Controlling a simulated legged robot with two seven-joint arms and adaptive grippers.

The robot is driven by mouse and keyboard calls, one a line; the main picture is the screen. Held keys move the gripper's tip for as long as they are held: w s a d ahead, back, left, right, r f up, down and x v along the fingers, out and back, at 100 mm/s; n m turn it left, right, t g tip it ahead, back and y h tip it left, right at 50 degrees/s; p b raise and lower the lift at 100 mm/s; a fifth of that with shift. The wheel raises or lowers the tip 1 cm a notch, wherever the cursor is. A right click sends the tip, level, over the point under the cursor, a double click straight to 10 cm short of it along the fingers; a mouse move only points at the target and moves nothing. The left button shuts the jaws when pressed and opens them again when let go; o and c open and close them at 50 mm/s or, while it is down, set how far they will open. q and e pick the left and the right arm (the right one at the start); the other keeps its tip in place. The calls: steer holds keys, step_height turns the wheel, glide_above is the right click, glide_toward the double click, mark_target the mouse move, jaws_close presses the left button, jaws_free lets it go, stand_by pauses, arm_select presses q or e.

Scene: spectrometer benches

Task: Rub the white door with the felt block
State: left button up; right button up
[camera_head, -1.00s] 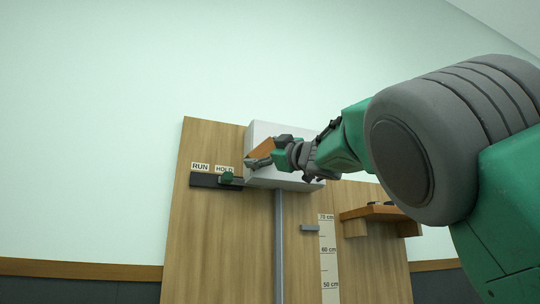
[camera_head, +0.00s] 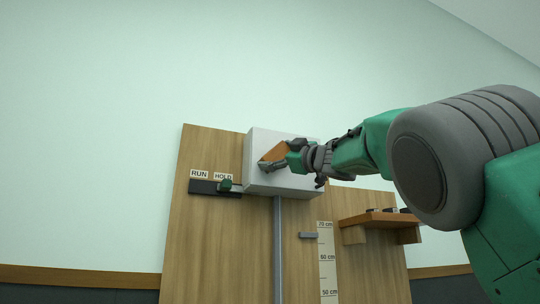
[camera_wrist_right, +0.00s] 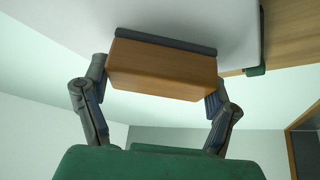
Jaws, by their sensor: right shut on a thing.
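The white door (camera_head: 260,175) is the front of a white box high on the wooden panel; it also fills the top of the right wrist view (camera_wrist_right: 190,18). My right gripper (camera_head: 271,163) is shut on the felt block (camera_head: 274,150), an orange-brown wooden block with a grey felt strip. In the right wrist view the block (camera_wrist_right: 160,70) sits between the two fingers, its felt (camera_wrist_right: 165,40) facing the white surface and seeming to touch it. My left gripper is not in view.
A dark slide with a green knob (camera_head: 227,184) sits left of the box, by RUN and HOLD labels. Below are a vertical metal rail (camera_head: 279,245), a centimetre scale (camera_head: 327,260) and a small grey tab (camera_head: 308,236). A wooden shelf (camera_head: 380,219) with dark items juts out at right.

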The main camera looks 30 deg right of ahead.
steer(key=shift+s+d, duration=0.25)
steer(key=shift+d, duration=0.9)
steer(key=shift+s+d+f, duration=0.1)
steer(key=shift+s+d, duration=0.15)
steer(key=shift+d, duration=0.7)
steer(key=shift+s+d, duration=0.25)
steer(key=shift+d, duration=0.75)
steer(key=shift+s+d+f, duration=0.1)
steer(key=shift+s+d, duration=0.15)
steer(key=shift+d, duration=0.7)
steer(key=shift+s, duration=0.1)
steer(key=shift+s+a+b, duration=0.3)
steer(key=shift+s, duration=0.65)
steer(key=shift+s+a+b, duration=0.25)
steer(key=shift+s, duration=0.65)
steer(key=shift+s+a+b, duration=0.3)
steer(key=shift+s, duration=0.65)
steer(key=s+b, duration=0.1)
steer(key=s, duration=0.2)
steer(key=shift+a+r+b, duration=0.1)
steer(key=shift+a+b, duration=0.3)
